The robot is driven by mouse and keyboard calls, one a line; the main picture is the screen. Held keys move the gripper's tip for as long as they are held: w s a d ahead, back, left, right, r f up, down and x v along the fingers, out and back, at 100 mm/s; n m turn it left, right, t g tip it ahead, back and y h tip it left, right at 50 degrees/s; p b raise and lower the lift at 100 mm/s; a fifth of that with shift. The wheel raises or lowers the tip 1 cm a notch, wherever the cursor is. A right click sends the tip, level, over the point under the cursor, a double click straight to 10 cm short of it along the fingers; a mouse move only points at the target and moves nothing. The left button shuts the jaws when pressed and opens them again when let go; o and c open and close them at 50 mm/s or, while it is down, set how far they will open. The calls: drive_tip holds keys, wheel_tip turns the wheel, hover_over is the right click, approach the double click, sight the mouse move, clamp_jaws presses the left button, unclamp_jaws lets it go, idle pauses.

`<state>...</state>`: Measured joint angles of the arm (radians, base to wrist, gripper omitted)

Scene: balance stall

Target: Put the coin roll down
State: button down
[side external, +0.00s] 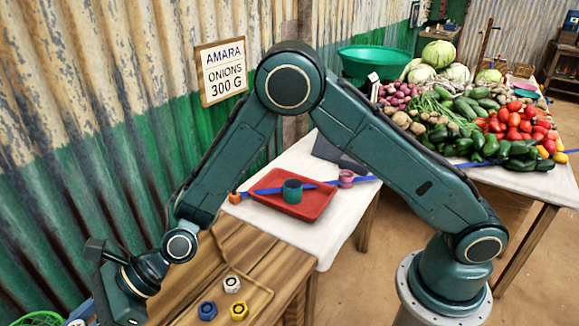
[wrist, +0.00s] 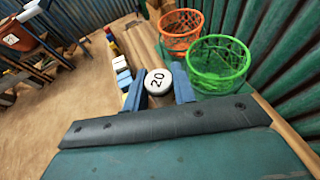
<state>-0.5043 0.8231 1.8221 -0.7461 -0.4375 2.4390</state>
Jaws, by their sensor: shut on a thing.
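In the wrist view, my gripper (wrist: 159,88) is shut on the coin roll (wrist: 158,81), whose white round face reads "20". A blue-grey finger stands on either side of it. The roll is seen face-on, so its length and whether it touches the wooden surface below cannot be told. In the side view, my wrist is at the lower left, and the fingertips and the roll are hidden.
A green basket (wrist: 218,67) and an orange basket (wrist: 180,30) stand beyond and right of the roll. Blue and white blocks (wrist: 121,68) line the left. Hex nuts (side external: 232,284) lie on the wooden table; a red tray (side external: 318,208) is behind.

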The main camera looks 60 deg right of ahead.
idle(0.3)
drive_tip(key=w+d+r+m+t+h, duration=0.2)
drive_tip(key=w+d+m+t, duration=0.1)
drive_tip(key=d, duration=0.8)
drive_tip(key=w+d+r+m+t+h, duration=0.15)
drive_tip(key=w+d, duration=0.25)
drive_tip(key=d, duration=0.7)
drive_tip(key=s+d+r+m+t+h, duration=0.2)
drive_tip(key=d+m, duration=0.1)
drive_tip(key=d, duration=0.7)
drive_tip(key=s+d+r+m+t+h, duration=0.2)
drive_tip(key=d+m+h, duration=0.1)
drive_tip(key=d, duration=0.8)
drive_tip(key=shift+s, duration=0.2)
drive_tip(key=shift+d, duration=0.1)
